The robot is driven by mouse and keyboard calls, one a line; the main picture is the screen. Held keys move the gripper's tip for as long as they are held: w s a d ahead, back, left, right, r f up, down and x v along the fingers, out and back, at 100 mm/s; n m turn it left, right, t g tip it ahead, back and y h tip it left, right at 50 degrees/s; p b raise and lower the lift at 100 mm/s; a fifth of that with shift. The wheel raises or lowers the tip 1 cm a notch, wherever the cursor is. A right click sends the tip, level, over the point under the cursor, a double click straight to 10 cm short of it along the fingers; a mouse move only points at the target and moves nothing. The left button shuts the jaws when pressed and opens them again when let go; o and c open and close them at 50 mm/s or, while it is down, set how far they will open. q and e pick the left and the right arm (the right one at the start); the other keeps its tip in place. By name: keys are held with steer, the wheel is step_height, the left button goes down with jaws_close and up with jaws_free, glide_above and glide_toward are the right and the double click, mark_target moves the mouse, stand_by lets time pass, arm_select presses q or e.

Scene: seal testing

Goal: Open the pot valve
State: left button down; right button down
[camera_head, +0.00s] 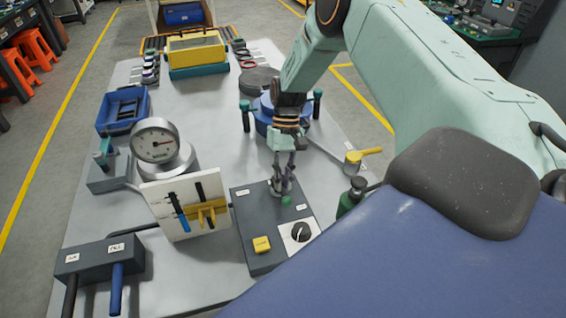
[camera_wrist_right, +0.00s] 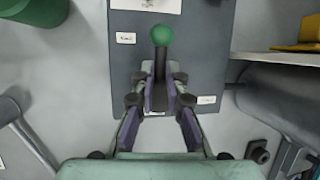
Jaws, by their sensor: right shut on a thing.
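My right gripper (camera_head: 281,184) is shut on a dark lever with a green ball knob (camera_head: 286,201). The lever stands on a dark grey control box (camera_head: 255,220). In the right wrist view, the fingers of the gripper (camera_wrist_right: 160,103) close on the lever's shaft from both sides, and the green knob (camera_wrist_right: 161,35) sticks out past the fingertips. Small white labels lie on the box on both sides of the lever; their text is too small to read. A blue pot (camera_head: 264,125) with green-handled clamps stands behind, partly hidden by my right arm. My left gripper is not in view.
The box also has a yellow button (camera_head: 262,244) and a black knob (camera_head: 301,232). A white tool board (camera_head: 186,207) and a gauge (camera_head: 156,141) stand to its left. A yellow-handled valve (camera_head: 371,151) is at right.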

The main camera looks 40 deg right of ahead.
steer(key=shift+f, duration=0.15)
steer(key=c, duration=1.7)
jaws_free()
steer(key=o, duration=0.3)
steer(key=shift+w+d, duration=0.1)
steer(key=shift+w, duration=0.1)
steer(key=shift+o, duration=0.2)
steer(key=shift+r, duration=0.45)
steer(key=v, duration=1.1)
steer(key=shift+w+d, duration=0.15)
steer(key=shift+d, duration=0.05)
